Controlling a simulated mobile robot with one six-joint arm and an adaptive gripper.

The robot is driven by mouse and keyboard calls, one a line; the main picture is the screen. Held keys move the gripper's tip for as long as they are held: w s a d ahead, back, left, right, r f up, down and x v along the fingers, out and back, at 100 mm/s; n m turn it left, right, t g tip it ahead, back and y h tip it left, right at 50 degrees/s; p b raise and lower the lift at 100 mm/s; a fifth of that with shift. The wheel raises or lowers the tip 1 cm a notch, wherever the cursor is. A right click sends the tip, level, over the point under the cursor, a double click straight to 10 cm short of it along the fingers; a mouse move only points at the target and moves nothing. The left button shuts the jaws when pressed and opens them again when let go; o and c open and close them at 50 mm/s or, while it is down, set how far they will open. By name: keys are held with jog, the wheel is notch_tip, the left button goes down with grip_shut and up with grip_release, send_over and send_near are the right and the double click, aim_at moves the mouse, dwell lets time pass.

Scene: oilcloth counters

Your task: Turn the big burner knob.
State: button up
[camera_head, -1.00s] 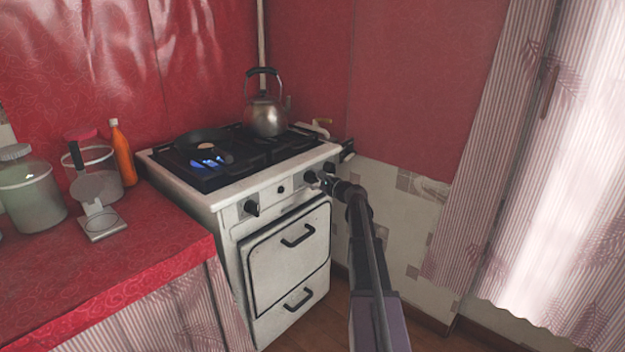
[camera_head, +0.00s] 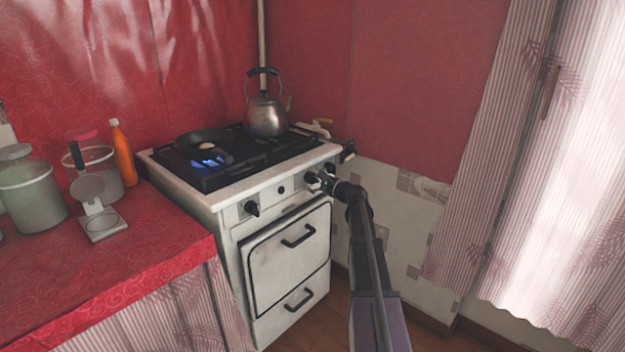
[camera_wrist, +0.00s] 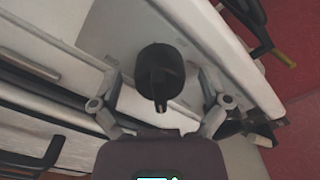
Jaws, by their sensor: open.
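My gripper (camera_head: 319,184) is at the right part of the stove's front panel, its fingers at the knobs there. In the wrist view, my gripper (camera_wrist: 160,88) is open, with a round black knob (camera_wrist: 161,72) with a raised grip bar between its two fingers. Both fingers look apart from the knob, one on each side. In the head view, another black knob (camera_head: 252,208) sits at the left of the panel, and one black knob (camera_head: 330,167) shows just right of my gripper. I cannot tell from markings which burner each knob serves.
The white stove (camera_head: 228,197) has blue flames (camera_head: 209,162) near a dark pan (camera_head: 190,138). A metal kettle (camera_head: 266,117) stands at the back right. Oven handles (camera_head: 298,236) stick out below. A red counter (camera_head: 150,245) with jars and an orange bottle (camera_head: 123,155) is left.

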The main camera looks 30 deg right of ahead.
jog(key=shift+s, duration=0.1)
jog(key=v, duration=1.1)
jog(key=shift+s, duration=0.35)
dwell(0.7)
jog(key=s+a+f+n+g, duration=0.2)
jog(key=a+f+n+g, duration=0.15)
jog(key=a, duration=0.55)
jog(key=s+a+f+n+g+y, duration=0.1)
jog(key=s+a+f+n+g, duration=0.15)
jog(key=a+f+n, duration=0.4)
jog(key=s+a+f+n+g, duration=0.2)
jog(key=a+g, duration=0.2)
jog(key=a, duration=0.7)
jog(key=s+a+f+n+g+h, duration=0.35)
jog(key=s+a+n, duration=0.2)
jog(key=s, duration=0.25)
jog(key=s+a+f+n+g+h, duration=0.35)
jog(key=s+a+n, duration=0.2)
jog(key=s, duration=0.35)
notch_tip(320, 180, up, 32)
jog(key=d+p, duration=0.1)
jog(key=p, duration=3)
jog(key=shift+w, duration=0.25)
